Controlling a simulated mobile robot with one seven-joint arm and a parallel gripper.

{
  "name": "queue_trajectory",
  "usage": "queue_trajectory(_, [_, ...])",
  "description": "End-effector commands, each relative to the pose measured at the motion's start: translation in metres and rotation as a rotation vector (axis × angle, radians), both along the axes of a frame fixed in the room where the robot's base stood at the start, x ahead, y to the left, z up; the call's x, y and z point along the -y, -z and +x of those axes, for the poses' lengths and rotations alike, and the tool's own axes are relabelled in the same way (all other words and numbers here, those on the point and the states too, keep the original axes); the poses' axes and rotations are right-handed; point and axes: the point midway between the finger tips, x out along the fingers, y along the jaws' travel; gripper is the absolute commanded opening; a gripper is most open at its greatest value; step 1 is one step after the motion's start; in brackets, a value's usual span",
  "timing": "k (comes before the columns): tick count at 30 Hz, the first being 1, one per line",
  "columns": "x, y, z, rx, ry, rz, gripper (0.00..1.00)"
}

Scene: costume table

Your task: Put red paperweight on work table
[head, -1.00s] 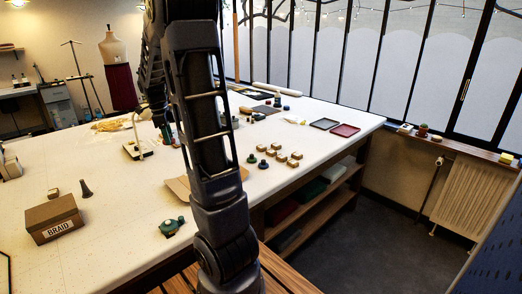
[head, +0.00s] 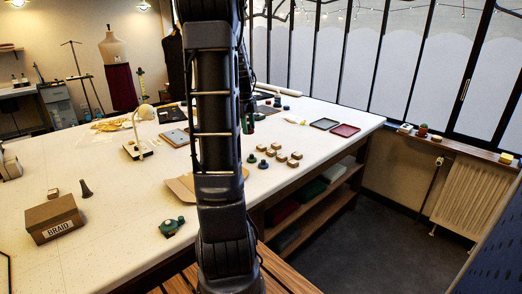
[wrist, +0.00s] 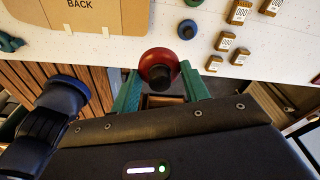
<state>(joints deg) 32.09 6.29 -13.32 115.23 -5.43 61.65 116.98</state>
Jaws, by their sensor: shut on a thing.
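The red paperweight (wrist: 157,65) is round with a dark knob and shows in the wrist view. My gripper (wrist: 160,84) is shut on it, with a green finger on each side. In that picture the paperweight overlaps the table's edge; its height above the table cannot be told. The work table (head: 105,215) is large and white-topped in the head view; its surface also shows in the wrist view (wrist: 168,20). In the head view my upright arm hides the middle of the table, and I cannot make out the paperweight there.
A braid box (head: 52,217) and a green piece (head: 172,226) stand at left. Dark and red trays (head: 345,130) lie at right. Free surface lies left of centre.

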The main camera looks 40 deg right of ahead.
Motion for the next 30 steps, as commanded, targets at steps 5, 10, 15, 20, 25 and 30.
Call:
queue_trajectory(5, [0.041, 0.000, -0.044, 0.000, 0.116, -0.001, 0.15])
queue_trajectory(10, [0.064, 0.000, -0.074, -0.001, 0.187, -0.001, 0.15])
queue_trajectory(15, [0.074, 0.001, -0.089, -0.001, 0.222, -0.001, 0.15])
queue_trajectory(20, [0.076, 0.019, -0.092, -0.003, 0.228, 0.001, 0.15])
queue_trajectory(25, [0.075, 0.056, -0.092, -0.003, 0.228, 0.002, 0.15])
queue_trajectory(30, [0.075, 0.093, -0.092, -0.003, 0.227, 0.002, 0.15])
